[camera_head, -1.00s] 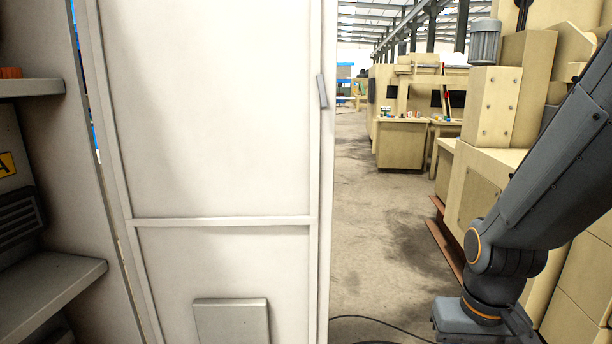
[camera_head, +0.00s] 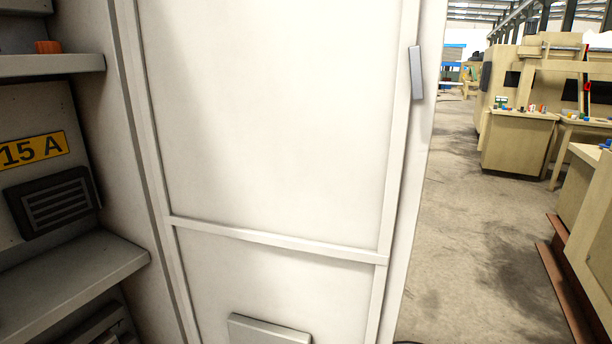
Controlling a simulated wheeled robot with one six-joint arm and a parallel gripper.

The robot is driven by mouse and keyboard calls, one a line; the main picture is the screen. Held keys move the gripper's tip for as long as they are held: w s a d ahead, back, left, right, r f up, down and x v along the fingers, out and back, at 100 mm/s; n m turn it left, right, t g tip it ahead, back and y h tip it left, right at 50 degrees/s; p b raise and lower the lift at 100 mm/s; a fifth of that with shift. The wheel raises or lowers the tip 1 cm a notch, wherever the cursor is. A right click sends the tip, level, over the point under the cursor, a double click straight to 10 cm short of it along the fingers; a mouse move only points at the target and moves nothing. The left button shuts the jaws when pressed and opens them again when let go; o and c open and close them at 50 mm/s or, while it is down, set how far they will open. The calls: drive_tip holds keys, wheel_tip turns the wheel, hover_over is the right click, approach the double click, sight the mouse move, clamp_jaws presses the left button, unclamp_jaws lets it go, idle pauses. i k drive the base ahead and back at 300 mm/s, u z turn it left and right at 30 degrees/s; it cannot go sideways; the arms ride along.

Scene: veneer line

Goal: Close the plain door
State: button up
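The plain white door (camera_head: 275,130) fills the middle of the head view, standing open from the cabinet at the left. It has a crossbar below its middle and a raised panel (camera_head: 268,330) near the bottom. A narrow grey handle (camera_head: 416,73) sits near its right, free edge. The cabinet's inside shows at the left, with an upper shelf (camera_head: 50,66) and a lower shelf (camera_head: 75,270). My gripper is not in view.
A yellow "15 A" label (camera_head: 33,149) and a dark vented box (camera_head: 50,201) are inside the cabinet. Open concrete floor (camera_head: 460,230) lies right of the door. Beige machines and a workbench (camera_head: 517,140) stand beyond, at the right.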

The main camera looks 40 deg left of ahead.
sight(284, 145)
drive_tip(key=i, duration=3)
drive_tip(key=u, duration=3.45)
